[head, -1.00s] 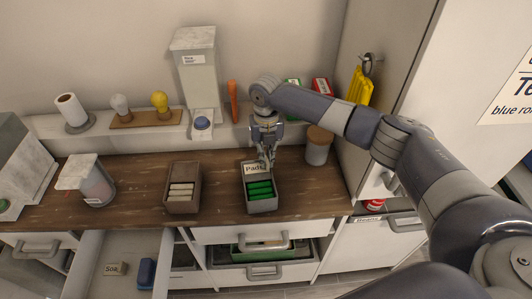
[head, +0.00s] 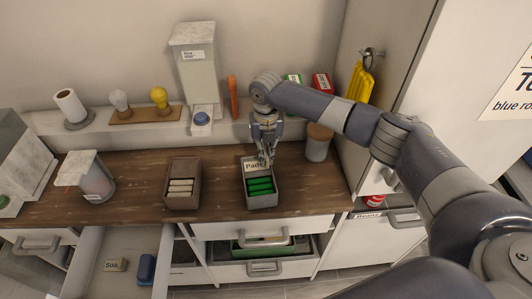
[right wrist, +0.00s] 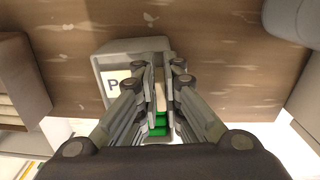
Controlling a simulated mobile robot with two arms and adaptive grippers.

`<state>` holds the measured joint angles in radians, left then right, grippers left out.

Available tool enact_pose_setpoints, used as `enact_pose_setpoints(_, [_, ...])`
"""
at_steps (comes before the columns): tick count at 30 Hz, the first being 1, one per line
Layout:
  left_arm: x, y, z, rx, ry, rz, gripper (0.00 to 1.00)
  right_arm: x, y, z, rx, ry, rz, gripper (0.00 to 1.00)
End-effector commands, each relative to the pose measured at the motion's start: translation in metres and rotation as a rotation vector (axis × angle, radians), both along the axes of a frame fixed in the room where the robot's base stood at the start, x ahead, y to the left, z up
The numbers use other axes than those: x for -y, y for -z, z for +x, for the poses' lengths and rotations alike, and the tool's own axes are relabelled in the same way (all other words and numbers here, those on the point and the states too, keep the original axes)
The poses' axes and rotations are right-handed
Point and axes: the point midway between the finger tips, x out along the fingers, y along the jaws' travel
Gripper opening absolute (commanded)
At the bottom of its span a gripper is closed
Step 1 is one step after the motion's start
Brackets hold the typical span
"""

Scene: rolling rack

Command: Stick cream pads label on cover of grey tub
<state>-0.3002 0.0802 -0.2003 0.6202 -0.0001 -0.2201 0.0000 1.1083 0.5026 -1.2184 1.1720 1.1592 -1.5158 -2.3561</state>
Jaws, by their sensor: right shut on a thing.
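The grey tub (head: 264,202) stands on the wooden worktop with its open front part showing green rolls (head: 260,186). The cream label (head: 252,165), reading "Pads", lies at the tub's back part; a "P" on it shows in the right wrist view (right wrist: 116,84). My right gripper (head: 266,160) points down over that part, its fingers shut on the label. The fingers hide the label's right side and most of the cover under it. I cannot tell whether the label touches the cover. My left gripper is out of view.
A brown bin (head: 169,192) with pale rolls stands left of the tub. A lidded canister (head: 318,146) stands to the right. An open drawer (head: 118,240) juts out at lower left. Worktop between bin and tub is clear.

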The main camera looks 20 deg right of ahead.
Motion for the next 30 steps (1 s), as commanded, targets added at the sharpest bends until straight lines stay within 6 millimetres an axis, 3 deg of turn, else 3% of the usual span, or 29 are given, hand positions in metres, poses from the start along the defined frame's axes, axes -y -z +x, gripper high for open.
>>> enact_pose_setpoints(2, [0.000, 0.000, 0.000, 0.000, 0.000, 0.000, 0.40, 0.000, -0.001, 0.000, 0.001, 0.000, 0.001, 0.00])
enact_pose_setpoints(3, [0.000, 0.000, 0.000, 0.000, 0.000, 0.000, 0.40, 0.000, -0.001, 0.000, 0.001, 0.000, 0.001, 0.12])
enact_pose_setpoints(6, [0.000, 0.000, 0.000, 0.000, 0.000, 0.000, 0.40, 0.000, -0.001, 0.000, 0.001, 0.000, 0.001, 0.31])
enact_pose_setpoints(19, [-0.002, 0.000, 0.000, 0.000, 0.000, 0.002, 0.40, 0.000, -0.009, 0.001, 0.003, 0.000, 0.001, 0.31])
enact_pose_setpoints(30, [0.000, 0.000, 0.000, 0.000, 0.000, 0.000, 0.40, 0.000, -0.082, 0.001, 0.004, 0.000, 0.002, 0.31])
